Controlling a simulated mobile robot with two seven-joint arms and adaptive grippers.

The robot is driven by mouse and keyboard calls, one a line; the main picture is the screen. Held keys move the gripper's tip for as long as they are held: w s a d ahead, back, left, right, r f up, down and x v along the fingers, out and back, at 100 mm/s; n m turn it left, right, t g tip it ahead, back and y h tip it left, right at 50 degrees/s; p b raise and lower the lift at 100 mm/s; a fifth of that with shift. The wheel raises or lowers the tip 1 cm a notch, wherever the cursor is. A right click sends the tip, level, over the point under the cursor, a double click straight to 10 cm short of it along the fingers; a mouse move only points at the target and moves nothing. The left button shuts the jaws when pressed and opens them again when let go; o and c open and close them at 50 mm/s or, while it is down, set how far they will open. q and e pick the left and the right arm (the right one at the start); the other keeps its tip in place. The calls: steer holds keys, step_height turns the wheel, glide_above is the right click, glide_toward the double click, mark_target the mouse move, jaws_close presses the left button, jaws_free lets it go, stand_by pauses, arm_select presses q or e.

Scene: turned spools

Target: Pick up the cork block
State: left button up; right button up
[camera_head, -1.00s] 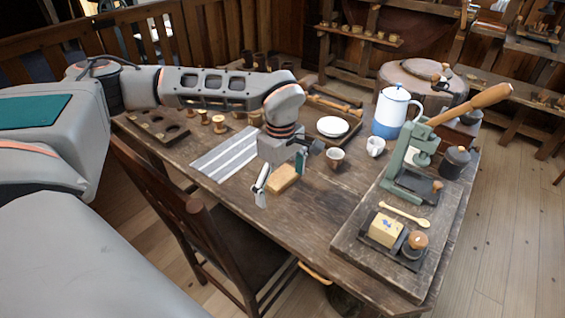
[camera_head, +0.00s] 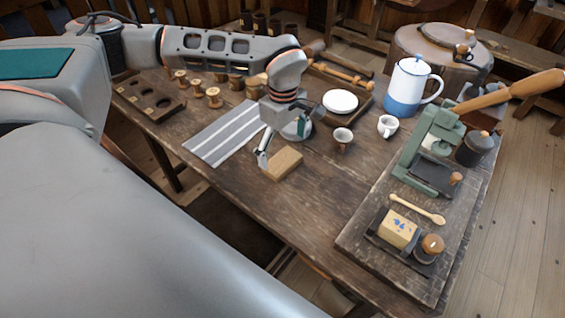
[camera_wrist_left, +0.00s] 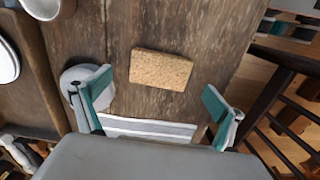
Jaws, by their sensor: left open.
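The cork block (camera_head: 284,163) is a tan, flat rectangular piece lying on the dark wooden table. In the left wrist view the cork block (camera_wrist_left: 160,69) lies whole and clear, just beyond and between the fingertips. My left gripper (camera_head: 282,143) is open and empty, with green-padded fingers spread wider than the block. In the left wrist view the left gripper (camera_wrist_left: 157,86) has one finger to each side, apart from the block. My right gripper is not in view.
A striped grey cloth (camera_head: 222,133) lies left of the block. A pale round dish (camera_head: 299,131) is close behind the gripper. A small cup (camera_head: 342,138) stands to the right. A board (camera_head: 352,241) with a press is further right. Bare table lies in front of the block.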

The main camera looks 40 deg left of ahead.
mark_target(282, 160)
arm_select(q)
step_height(282, 160, down, 4)
steer(key=shift+a+f, duration=0.1)
steer(key=shift+f, duration=0.05)
steer(key=c, duration=1.1)
steer(key=shift+c, duration=0.2)
steer(key=shift+r, duration=0.65)
step_height(282, 160, up, 19)
steer(key=p, duration=0.1)
steer(key=shift+p, duration=0.4)
steer(key=shift+f, duration=0.1)
